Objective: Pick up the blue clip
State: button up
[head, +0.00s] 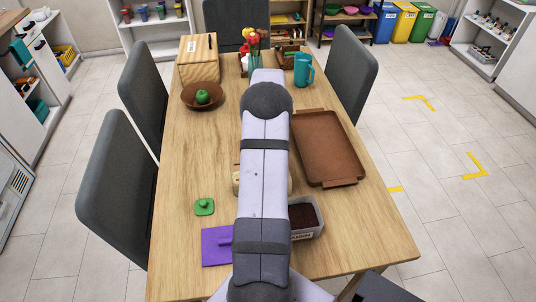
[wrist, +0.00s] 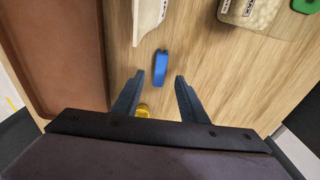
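The blue clip (wrist: 161,67) lies on the wooden table in the wrist view, just beyond my fingertips and between their lines. My gripper (wrist: 168,80) is open, with its two dark fingers apart and nothing between the tips. The clip and the fingers do not touch in the picture. In the head view my arm covers the middle of the table, and neither the clip nor the gripper can be seen there.
A brown tray (head: 327,148) lies right of my arm, also at left in the wrist view (wrist: 50,50). A yellow item (wrist: 143,110) shows near the left finger. A white piece (wrist: 147,18) lies beyond the clip. A bin of dark grains (head: 304,218) and a purple board (head: 216,247) are near the front.

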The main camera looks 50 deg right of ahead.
jog(key=shift+w+d+f+p, duration=0.1)
jog(key=shift+f+p, duration=0.3)
jog(key=shift+f, duration=0.65)
jog(key=shift+w+d+f+p, duration=0.15)
jog(key=shift+f+p, duration=0.3)
jog(key=shift+f, duration=0.6)
jog(key=shift+w+d+f+p, duration=0.1)
jog(key=shift+f+p, duration=0.3)
jog(key=shift+f, duration=0.65)
grip_shut()
